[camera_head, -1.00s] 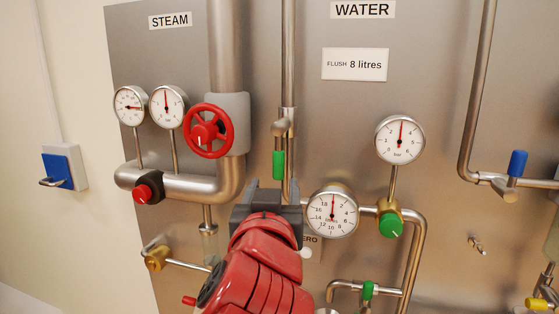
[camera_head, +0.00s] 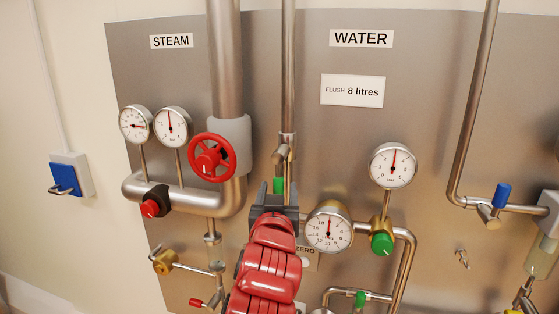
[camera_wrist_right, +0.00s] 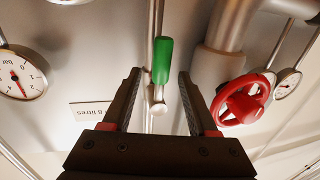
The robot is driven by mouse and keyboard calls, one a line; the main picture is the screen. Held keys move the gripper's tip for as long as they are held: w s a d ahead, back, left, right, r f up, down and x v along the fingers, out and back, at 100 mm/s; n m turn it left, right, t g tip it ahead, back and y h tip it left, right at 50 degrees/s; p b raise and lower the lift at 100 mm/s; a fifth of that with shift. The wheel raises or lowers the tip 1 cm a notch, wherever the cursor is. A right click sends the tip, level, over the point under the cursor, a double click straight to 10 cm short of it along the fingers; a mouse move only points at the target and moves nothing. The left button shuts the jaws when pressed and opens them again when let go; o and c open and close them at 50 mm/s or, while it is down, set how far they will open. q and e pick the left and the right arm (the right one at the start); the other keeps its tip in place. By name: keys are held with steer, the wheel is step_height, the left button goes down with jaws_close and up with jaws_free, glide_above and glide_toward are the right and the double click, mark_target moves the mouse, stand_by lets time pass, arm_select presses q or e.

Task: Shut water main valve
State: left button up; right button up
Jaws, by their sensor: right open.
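In the right wrist view, which is upside down, the green handle (camera_wrist_right: 163,60) shows between the two dark fingers of the open right gripper (camera_wrist_right: 160,78). I see no contact with either finger. My left gripper is not in view.
A red steam handwheel (camera_head: 212,157) is close on the left, above a red knob (camera_head: 150,208). A round gauge (camera_head: 329,227) is just right of my gripper, with a green knob (camera_head: 382,243) beyond it. A blue lever (camera_head: 502,195) is far right.

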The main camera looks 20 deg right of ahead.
mark_target(280, 178)
steer(key=w+p, duration=0.1)
steer(key=p, duration=0.1)
steer(key=w+d+p, duration=0.1)
steer(key=p, duration=0.1)
steer(key=shift+w+r, duration=0.15)
steer(key=shift+r, duration=0.25)
steer(key=w, duration=0.1)
steer(key=w+d, duration=0.1)
steer(key=w+f+p, duration=0.1)
steer(key=shift+w+d, duration=0.1)
steer(key=shift+d, duration=0.05)
steer(key=shift+w, duration=0.3)
jaws_close()
stand_by(0.5)
